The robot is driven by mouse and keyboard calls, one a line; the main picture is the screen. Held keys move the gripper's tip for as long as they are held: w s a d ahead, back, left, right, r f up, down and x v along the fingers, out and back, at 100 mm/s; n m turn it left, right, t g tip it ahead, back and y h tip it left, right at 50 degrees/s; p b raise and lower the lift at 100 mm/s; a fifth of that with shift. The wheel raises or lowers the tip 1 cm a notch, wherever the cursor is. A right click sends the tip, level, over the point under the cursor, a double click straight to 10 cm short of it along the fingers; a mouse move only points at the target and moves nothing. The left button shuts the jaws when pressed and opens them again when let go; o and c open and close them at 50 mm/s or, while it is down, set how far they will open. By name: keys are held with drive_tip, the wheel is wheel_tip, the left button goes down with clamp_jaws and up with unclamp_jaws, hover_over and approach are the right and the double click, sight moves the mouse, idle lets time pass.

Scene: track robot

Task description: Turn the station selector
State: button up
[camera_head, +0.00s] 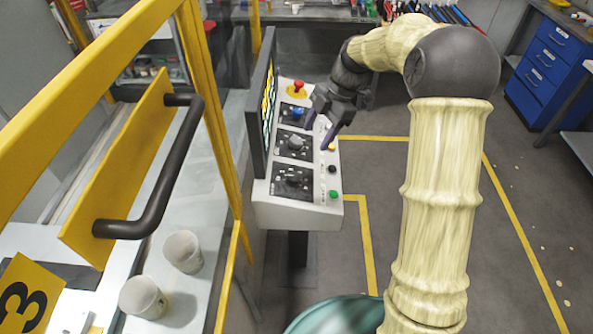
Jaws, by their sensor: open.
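The control panel (264,211) is a pale console on a dark post, with a screen (262,105) along its left side. Three black plates with knobs run along its top: a blue knob (297,113) at the far end, a grey knob (295,143) in the middle and a dark knob (292,180) at the near end. I cannot read which one is the station selector. My gripper (318,135) is open above the panel's right side, its fingertips pointing down, close to the right of the blue and grey knobs. Its fingers hold nothing.
A red mushroom button (299,86) sits at the panel's far end. Yellow, black (332,169) and green (333,194) buttons line its right edge. A yellow-framed enclosure with a dark handle (160,205) stands at left. Open floor lies to the right.

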sight(295, 176)
drive_tip(key=p+x, duration=0.3)
drive_tip(key=x, duration=1.1)
drive_tip(key=shift+s+a+f+p, duration=0.1)
drive_tip(key=shift+f+p, duration=0.25)
drive_tip(key=shift+p, duration=0.05)
drive_tip(key=c, duration=1)
